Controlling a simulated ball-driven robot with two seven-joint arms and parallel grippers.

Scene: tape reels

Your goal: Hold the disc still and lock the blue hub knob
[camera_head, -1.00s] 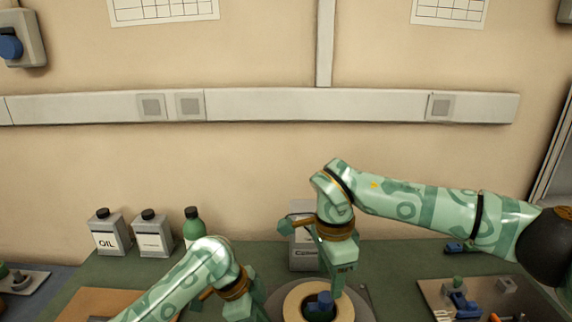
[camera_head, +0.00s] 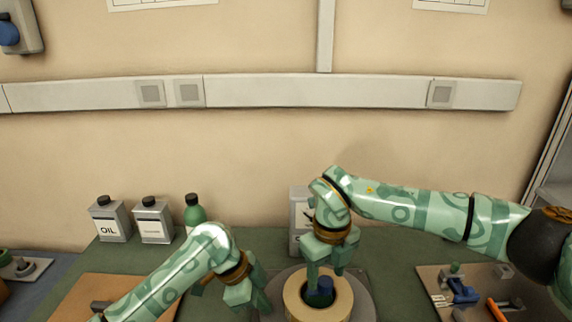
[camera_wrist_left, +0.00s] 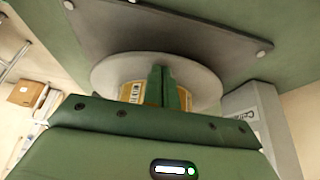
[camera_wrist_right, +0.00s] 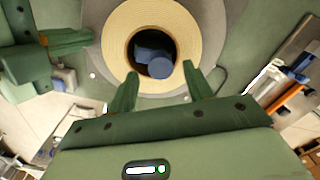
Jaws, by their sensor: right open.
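The disc is a tan tape roll (camera_head: 291,301) on a grey round plate (camera_head: 365,300); both also show in the right wrist view. The blue hub knob (camera_head: 322,289) sits in the dark centre hole and is clear in the right wrist view (camera_wrist_right: 158,66). My right gripper (camera_head: 325,276) is above the roll, its open fingers (camera_wrist_right: 163,82) apart on either side of the knob's near end, holding nothing. My left gripper (camera_head: 268,307) is low at the roll's left side. Its fingers (camera_wrist_left: 168,80) look shut together by the roll's side; contact is unclear.
An oil can (camera_head: 110,220), a second can (camera_head: 153,222) and a green bottle (camera_head: 194,213) stand at the back left. A grey container (camera_head: 299,212) is behind the roll. A tool tray (camera_head: 433,283) with blue and orange items is at right.

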